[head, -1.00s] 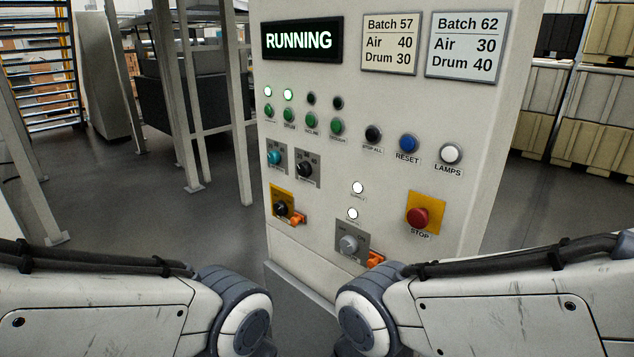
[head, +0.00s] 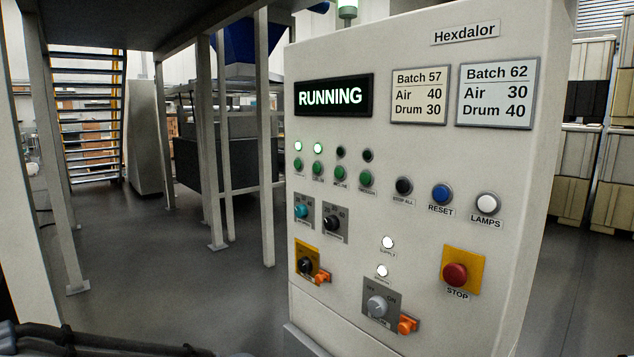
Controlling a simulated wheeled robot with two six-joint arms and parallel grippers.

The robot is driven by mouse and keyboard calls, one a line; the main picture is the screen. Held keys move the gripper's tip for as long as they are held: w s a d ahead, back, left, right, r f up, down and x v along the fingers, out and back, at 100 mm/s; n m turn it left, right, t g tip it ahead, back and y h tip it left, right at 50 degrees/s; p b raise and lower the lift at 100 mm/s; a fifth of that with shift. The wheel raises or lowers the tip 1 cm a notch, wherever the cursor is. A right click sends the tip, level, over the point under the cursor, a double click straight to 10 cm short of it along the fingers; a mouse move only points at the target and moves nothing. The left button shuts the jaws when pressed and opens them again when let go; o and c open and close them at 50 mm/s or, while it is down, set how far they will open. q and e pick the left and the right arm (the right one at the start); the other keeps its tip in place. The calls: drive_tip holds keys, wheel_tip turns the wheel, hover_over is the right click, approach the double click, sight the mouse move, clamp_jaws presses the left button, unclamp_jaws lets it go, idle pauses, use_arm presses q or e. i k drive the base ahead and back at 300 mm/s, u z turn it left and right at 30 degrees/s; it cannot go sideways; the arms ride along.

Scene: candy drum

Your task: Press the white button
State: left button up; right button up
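The white button (head: 487,204) is at the right of the control panel (head: 420,180), above a label reading LAMPS. It is round with a grey collar. The blue RESET button (head: 441,194) and the black STOP ALL button (head: 404,186) are to its left. Two lit white round lamps, the upper one (head: 388,242) and the lower one (head: 382,271), are lower on the panel. Neither gripper shows. Only a dark strip of my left arm is at the bottom left edge, and nothing touches the button.
The display (head: 334,95) reads RUNNING. The red STOP button (head: 455,275) on a yellow plate is below the white button. Knobs with orange tabs are low on the panel. Metal posts (head: 267,140) stand to the left. Stacked crates (head: 578,150) are behind to the right.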

sight(486, 203)
drive_tip(key=u, duration=1.3)
drive_tip(key=k, duration=1.15)
drive_tip(key=z, duration=1.3)
